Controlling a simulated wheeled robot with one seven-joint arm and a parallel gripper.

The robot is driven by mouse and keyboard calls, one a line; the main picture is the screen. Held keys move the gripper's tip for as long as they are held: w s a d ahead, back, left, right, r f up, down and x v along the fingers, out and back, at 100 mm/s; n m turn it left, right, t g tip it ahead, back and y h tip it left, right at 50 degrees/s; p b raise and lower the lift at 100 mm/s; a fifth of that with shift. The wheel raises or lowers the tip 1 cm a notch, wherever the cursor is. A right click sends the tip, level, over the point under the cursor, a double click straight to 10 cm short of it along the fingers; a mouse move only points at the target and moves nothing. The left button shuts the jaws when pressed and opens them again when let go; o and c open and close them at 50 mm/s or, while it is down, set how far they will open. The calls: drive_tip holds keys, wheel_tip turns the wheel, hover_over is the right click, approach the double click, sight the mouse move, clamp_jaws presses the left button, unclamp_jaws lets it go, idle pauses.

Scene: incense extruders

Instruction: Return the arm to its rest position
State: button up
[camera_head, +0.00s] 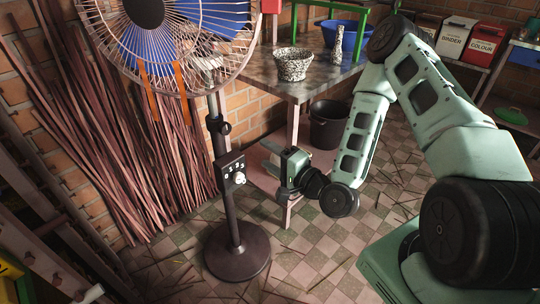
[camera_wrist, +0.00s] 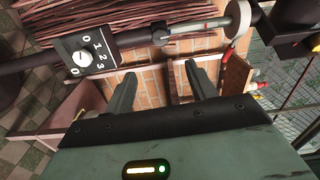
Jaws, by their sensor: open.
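My gripper (camera_head: 272,166) is open and empty in the head view, at the end of my green arm, beside the pole of a standing fan (camera_head: 235,215). In the wrist view my gripper (camera_wrist: 161,74) shows two dark fingers spread apart, with brick wall between them. The fan's control panel (camera_head: 231,170) has a white knob and numbers. The panel also shows in the wrist view (camera_wrist: 88,57), left of the fingers. I cannot tell the exact gap between the fingers and the pole.
A table (camera_head: 262,76) with a speckled pot (camera_head: 294,64) stands behind my gripper. A dark bucket (camera_head: 328,123) is on the floor. Long reddish sticks (camera_head: 100,150) lean on the brick wall. Bins (camera_head: 487,42) stand at the back right. Sticks litter the tiled floor.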

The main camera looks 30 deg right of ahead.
idle(0.3)
drive_tip(key=s+a+n+g, duration=0.6)
drive_tip(key=a+n+g, duration=0.6)
drive_tip(key=n, duration=0.3)
drive_tip(key=s+r+n+g+h, duration=0.3)
drive_tip(key=s+r, duration=0.3)
drive_tip(key=s, duration=0.3)
drive_tip(key=s+r+n+g+h, duration=0.2)
drive_tip(key=s+r+n, duration=0.3)
drive_tip(key=s, duration=0.4)
wheel_tip(320, 180, up, 14)
drive_tip(key=m+p, duration=0.1)
drive_tip(key=p, duration=1.2)
drive_tip(key=shift+s+r+m, duration=0.15)
drive_tip(key=shift+s+m, duration=0.05)
drive_tip(key=shift+m, duration=0.1)
